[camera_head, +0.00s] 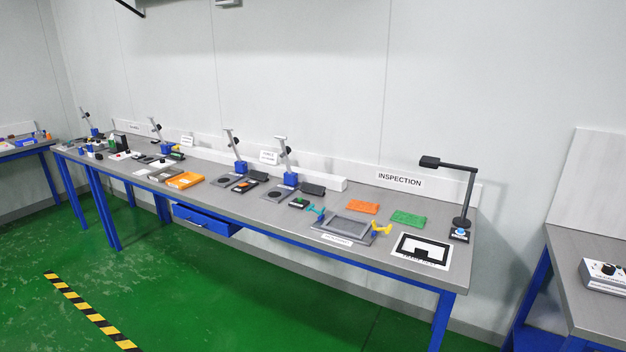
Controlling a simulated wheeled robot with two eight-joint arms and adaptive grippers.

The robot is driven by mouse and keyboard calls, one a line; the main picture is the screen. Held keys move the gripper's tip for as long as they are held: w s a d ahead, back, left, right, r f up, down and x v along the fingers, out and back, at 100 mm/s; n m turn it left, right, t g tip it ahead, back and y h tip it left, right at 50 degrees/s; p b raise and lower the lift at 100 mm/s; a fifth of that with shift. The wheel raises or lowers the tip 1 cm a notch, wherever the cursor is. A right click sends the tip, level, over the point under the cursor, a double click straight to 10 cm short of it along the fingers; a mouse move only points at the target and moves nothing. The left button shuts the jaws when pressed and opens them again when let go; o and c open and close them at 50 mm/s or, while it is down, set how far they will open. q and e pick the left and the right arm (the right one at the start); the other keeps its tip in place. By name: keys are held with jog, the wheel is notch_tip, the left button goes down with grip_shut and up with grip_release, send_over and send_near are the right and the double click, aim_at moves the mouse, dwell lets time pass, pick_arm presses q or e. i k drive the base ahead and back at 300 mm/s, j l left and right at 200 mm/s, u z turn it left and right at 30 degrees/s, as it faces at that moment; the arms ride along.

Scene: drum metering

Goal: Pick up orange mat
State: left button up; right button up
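A flat orange mat (363,207) lies on the long grey workbench (290,222), towards its right end, below and left of the INSPECTION sign. It is just left of a similar green mat (408,218) and behind a grey rectangular tray (344,228). A second orange flat item (185,180) lies further left along the bench, near its front edge; I cannot tell whether it is a mat or a box. Neither of my grippers shows in the head view.
A black lamp-like stand (462,205) rises at the bench's right end. A black-and-white marked card (422,250) lies near the front edge. Teal and yellow clamps flank the tray. Several stands line the bench's back.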

aim_at(368, 207)
jog(key=i+j, duration=0.1)
jog(key=i, duration=0.4)
jog(key=i+j+z, duration=0.1)
jog(key=i, duration=0.45)
